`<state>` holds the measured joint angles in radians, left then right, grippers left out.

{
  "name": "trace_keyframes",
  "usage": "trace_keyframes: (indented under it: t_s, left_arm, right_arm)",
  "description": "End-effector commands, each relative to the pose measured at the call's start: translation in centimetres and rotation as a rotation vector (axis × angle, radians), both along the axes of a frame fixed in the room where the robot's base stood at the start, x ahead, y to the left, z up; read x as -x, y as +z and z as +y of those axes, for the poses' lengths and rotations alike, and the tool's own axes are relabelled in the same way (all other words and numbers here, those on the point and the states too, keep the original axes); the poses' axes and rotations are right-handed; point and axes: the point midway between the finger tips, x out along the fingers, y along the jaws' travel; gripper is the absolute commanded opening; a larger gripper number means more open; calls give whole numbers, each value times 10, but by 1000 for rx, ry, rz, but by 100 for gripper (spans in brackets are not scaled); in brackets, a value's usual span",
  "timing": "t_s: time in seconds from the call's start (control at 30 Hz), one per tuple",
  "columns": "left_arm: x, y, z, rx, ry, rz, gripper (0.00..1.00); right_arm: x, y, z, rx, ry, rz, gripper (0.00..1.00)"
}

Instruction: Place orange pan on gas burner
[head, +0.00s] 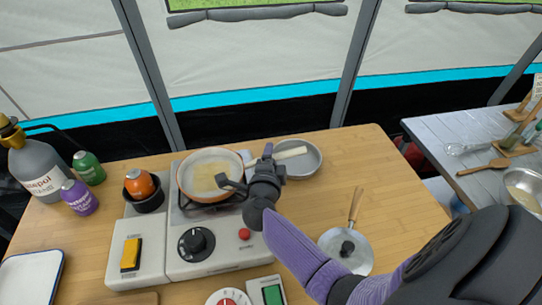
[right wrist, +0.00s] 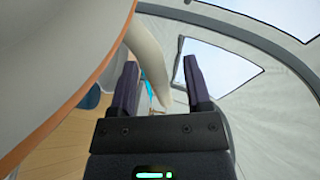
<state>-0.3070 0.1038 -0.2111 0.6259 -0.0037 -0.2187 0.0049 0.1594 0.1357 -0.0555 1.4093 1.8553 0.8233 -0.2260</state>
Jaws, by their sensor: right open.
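The orange pan (head: 208,168), pale inside with an orange rim, sits on the gas burner (head: 190,203) of the grey stove. Its pale handle (head: 290,153) points right. My right gripper (head: 247,168) is at the handle near the pan's right edge, with its jaws open. In the right wrist view, the pale handle (right wrist: 148,60) runs between the two spread fingers (right wrist: 160,75), with space on the right side. The pan's side (right wrist: 50,60) fills the upper left there. My left gripper is not in view.
A grey bowl-like pan (head: 305,165) stands behind the handle. A small pan (head: 360,256) lies right of the stove. An orange canister (head: 139,183) in a black pot and a grey gas bottle (head: 42,170) stand left. The table's right part (head: 385,180) is clear.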

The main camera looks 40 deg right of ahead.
Motion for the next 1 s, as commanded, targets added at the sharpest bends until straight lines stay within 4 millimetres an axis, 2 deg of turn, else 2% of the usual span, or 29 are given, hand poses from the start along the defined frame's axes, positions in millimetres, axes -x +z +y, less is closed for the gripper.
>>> trace_keyframes:
  t_s: [0.2,0.43,0.6,1.0]
  left_arm:
    - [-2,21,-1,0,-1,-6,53]
    - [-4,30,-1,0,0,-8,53]
    - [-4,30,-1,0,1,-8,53]
    - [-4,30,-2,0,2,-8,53]
  right_arm:
    - [36,11,36,-6,0,1,62]
    - [71,16,71,-4,0,1,62]
    - [79,17,80,-2,0,1,62]
    - [79,17,80,-1,0,0,62]
